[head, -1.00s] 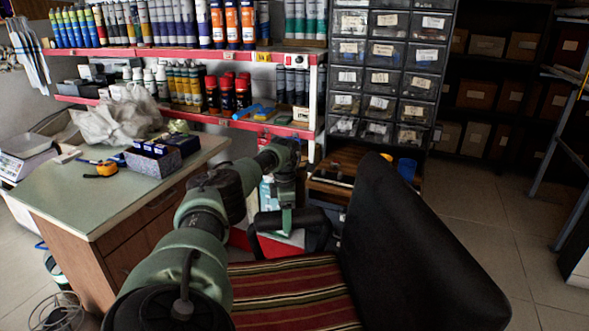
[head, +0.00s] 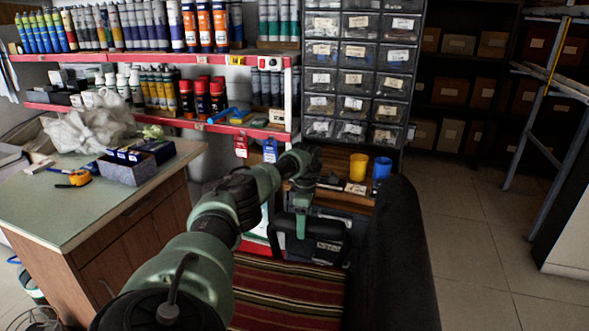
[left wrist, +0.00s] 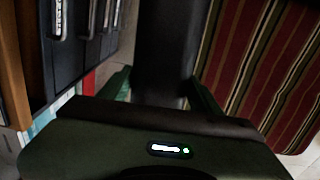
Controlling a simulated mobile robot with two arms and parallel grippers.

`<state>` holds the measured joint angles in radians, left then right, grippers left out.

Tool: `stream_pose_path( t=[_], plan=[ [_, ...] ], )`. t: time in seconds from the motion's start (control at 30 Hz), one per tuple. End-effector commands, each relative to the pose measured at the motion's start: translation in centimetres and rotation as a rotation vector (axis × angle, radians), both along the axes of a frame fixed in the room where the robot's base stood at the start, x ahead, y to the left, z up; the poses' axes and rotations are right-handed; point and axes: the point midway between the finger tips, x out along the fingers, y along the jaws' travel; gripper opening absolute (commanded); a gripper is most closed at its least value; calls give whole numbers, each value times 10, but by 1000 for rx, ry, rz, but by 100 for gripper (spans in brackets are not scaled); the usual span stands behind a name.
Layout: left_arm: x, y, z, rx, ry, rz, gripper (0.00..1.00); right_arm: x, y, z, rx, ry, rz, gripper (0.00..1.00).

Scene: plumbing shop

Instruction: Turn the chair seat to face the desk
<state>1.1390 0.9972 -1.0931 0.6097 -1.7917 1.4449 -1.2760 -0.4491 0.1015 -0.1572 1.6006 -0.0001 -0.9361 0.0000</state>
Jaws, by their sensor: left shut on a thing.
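The chair has a red, tan and dark striped seat (head: 282,290), also at the right of the left wrist view (left wrist: 265,75). Its black backrest (head: 388,265) stands to the right of the seat, seen nearly edge-on. The seat's open side points left, roughly toward the green-topped desk (head: 70,215) with wooden drawers. My left gripper (head: 300,225) is at the black armrest (head: 330,240) on the chair's far side. In the left wrist view its fingers (left wrist: 162,92) are shut on the dark armrest bar between them. My right gripper is not in view.
Red-edged shelves (head: 150,115) with tubes and cans stand behind. A labelled drawer cabinet (head: 360,75) stands behind the chair, with yellow (head: 358,167) and blue (head: 381,168) cups below it. The tiled floor (head: 480,240) on the right is clear.

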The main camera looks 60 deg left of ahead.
Motion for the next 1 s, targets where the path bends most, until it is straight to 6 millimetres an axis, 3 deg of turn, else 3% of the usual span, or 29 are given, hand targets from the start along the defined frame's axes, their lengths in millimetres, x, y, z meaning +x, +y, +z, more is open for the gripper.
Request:
stream_pose_path(
  t=[0.33,0.87,0.9,0.97,1.0],
  plan=[
    [15,-18,2,-2,-10,-75,0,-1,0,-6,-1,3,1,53],
    [16,-21,2,-3,-9,-86,0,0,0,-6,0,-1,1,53],
    [16,-21,2,-3,-9,-86,69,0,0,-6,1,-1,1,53],
    [16,-21,2,-2,-8,-86,85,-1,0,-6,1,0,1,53],
    [16,-20,1,-3,-8,-86,85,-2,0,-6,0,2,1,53]
  ],
)
